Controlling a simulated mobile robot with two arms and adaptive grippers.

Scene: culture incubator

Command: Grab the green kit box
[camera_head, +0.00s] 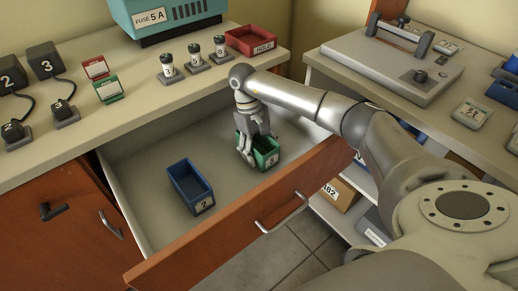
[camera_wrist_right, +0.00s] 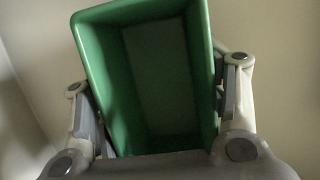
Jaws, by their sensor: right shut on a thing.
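The green kit box (camera_head: 267,157) is an open-topped bin inside the pulled-out drawer (camera_head: 135,165). My right gripper (camera_head: 250,155) reaches down into the drawer and is shut on the green kit box. In the right wrist view the green box (camera_wrist_right: 150,80) fills the middle and looks empty, with a finger on either side of it. The gripper (camera_wrist_right: 160,105) covers part of its near end. I cannot tell whether the box touches the drawer floor. My left gripper is not in view.
A blue box (camera_head: 190,188) marked 2 stands left of the green one in the drawer. The wooden drawer front (camera_head: 245,215) is a raised edge. Labelled cylinders (camera_head: 195,58), a red HOLD tray (camera_head: 250,40) and a teal FUSE unit (camera_head: 175,17) stand on the counter above.

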